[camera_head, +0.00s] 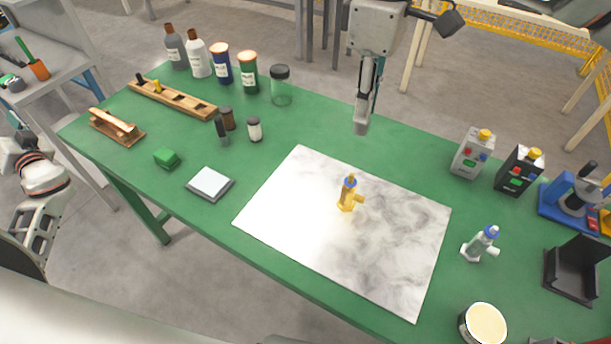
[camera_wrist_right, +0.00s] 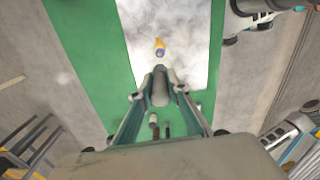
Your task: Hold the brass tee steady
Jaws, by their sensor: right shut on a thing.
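The brass tee (camera_head: 346,201), yellow with a blue top, stands upright on the white marbled slab (camera_head: 290,235). In the right wrist view the tee (camera_wrist_right: 159,47) shows small, beyond the fingertips. My right gripper (camera_head: 362,120) hangs above the back of the green table, behind the tee and apart from it. In the right wrist view its fingers (camera_wrist_right: 160,88) are closed on a grey rounded piece, which I cannot identify. Part of my left arm and gripper (camera_head: 32,235) shows at the left edge, off the table; its fingertips are not clear.
A silver tee (camera_head: 476,246) with a blue top stands right of the slab. Two boxes with yellow knobs (camera_head: 468,155) (camera_head: 518,172) and a black bin (camera_head: 572,272) are at the right. Bottles (camera_head: 222,68), a wooden rack (camera_head: 175,100) and a scale (camera_head: 210,184) are at the left.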

